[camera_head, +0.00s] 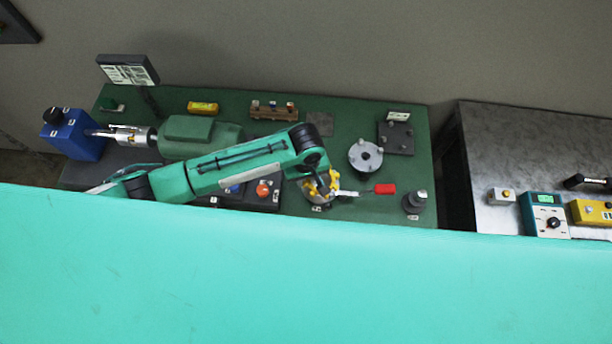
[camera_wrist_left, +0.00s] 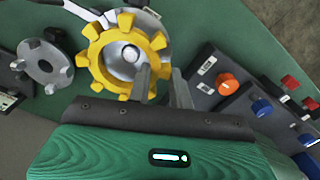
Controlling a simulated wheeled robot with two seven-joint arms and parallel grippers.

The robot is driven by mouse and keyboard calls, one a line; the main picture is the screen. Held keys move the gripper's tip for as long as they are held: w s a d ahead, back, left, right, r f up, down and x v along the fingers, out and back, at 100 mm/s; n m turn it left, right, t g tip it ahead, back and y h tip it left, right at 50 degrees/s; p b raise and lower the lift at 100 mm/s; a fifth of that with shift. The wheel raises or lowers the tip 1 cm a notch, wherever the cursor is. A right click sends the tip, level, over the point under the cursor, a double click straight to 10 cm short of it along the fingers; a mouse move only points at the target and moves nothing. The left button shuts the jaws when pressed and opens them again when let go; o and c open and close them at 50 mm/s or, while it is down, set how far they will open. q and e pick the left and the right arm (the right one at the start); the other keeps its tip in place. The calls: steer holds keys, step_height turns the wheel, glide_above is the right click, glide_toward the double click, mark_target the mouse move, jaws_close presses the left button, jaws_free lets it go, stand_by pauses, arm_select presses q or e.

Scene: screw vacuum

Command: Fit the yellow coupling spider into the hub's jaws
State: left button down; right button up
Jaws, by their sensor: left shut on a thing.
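The yellow coupling spider (camera_wrist_left: 94,57) is a toothed ring over a round silver part (camera_wrist_left: 158,38) in the left wrist view; I cannot tell whether it touches that part. In the head view the spider (camera_head: 334,184) is partly hidden by my left gripper (camera_head: 325,187). My left gripper (camera_wrist_left: 161,85) is shut on the spider's edge, with one finger over the ring. A grey round hub (camera_head: 365,156) with several raised jaws stands on the green bench, right of the gripper; it also shows at the left of the wrist view (camera_wrist_left: 44,70). My right gripper is not in view.
A red-handled tool (camera_head: 385,188) lies right of the gripper. A dark square plate with posts (camera_head: 396,138) stands behind the hub. A box with an orange knob (camera_head: 263,190) is beside my arm. A dark cylinder (camera_head: 413,202) stands at the right. Turquoise blocks the lower head view.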

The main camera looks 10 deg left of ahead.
arm_select(q)
steer(key=shift+f, duration=1.1)
steer(key=c, duration=1.2)
jaws_free()
steer(key=shift+r, duration=0.1)
steer(key=shift+r+b, duration=0.4)
steer(key=shift+r, duration=0.1)
steer(key=shift+r+b, duration=1.55)
steer(key=shift+r, duration=4.85)
steer(key=shift+f, duration=0.1)
